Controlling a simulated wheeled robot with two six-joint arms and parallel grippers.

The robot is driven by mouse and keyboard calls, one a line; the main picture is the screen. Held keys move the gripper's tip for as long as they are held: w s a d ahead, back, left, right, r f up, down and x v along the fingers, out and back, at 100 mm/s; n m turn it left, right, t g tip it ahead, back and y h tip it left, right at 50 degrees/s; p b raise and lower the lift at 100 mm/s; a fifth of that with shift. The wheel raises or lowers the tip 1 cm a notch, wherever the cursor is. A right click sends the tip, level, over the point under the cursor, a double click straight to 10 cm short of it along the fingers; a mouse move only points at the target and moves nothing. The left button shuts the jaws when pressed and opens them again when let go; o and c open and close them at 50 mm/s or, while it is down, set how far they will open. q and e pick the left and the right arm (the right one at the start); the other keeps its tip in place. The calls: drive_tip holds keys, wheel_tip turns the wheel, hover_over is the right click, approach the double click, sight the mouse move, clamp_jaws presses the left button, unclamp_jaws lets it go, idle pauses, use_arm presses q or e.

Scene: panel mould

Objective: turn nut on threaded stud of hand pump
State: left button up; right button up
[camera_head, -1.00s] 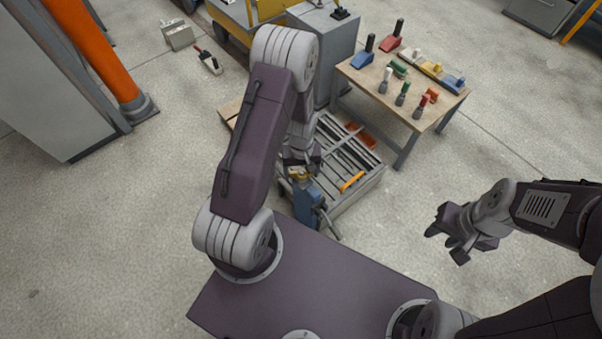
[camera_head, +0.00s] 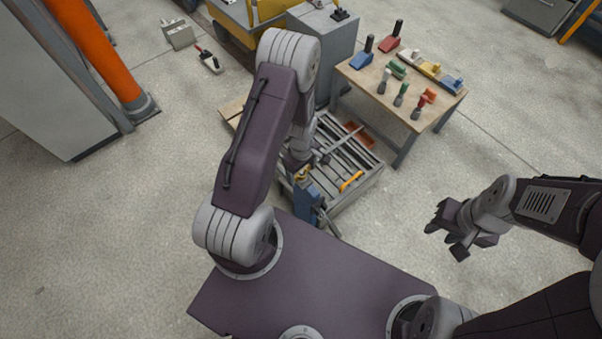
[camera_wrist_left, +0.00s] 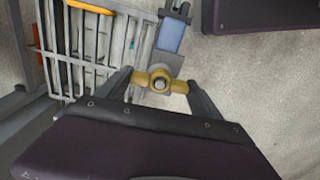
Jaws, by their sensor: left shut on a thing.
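The brass-coloured winged nut (camera_wrist_left: 143,79) sits around the grey threaded stud (camera_wrist_left: 160,84) in the left wrist view. My left gripper (camera_wrist_left: 162,84) is shut on the nut, with one finger at each wing. The blue hand pump (camera_wrist_left: 171,37) lies beyond the nut; in the head view the pump (camera_head: 307,203) stands beside the slatted bench, and the nut (camera_head: 302,174) shows at its top, partly hidden by my left wrist. My right gripper (camera_head: 447,243) is open and empty, over bare floor to the right.
The grey slatted bench (camera_head: 362,187) with an orange-yellow part (camera_head: 351,181) is close beside the pump. A wooden table (camera_head: 370,82) with several coloured tools stands behind it at the right. Open concrete floor lies around my right gripper.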

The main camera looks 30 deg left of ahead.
sight(302, 172)
use_arm(q)
drive_tip(key=shift+n, duration=1.1)
drive_tip(key=o, duration=1.4)
drive_tip(key=shift+o, duration=0.2)
wheel_tip(302, 172, up, 9)
drive_tip(key=p, duration=0.3)
drive_tip(key=shift+p, duration=0.35)
drive_tip(key=shift+f, duration=0.1)
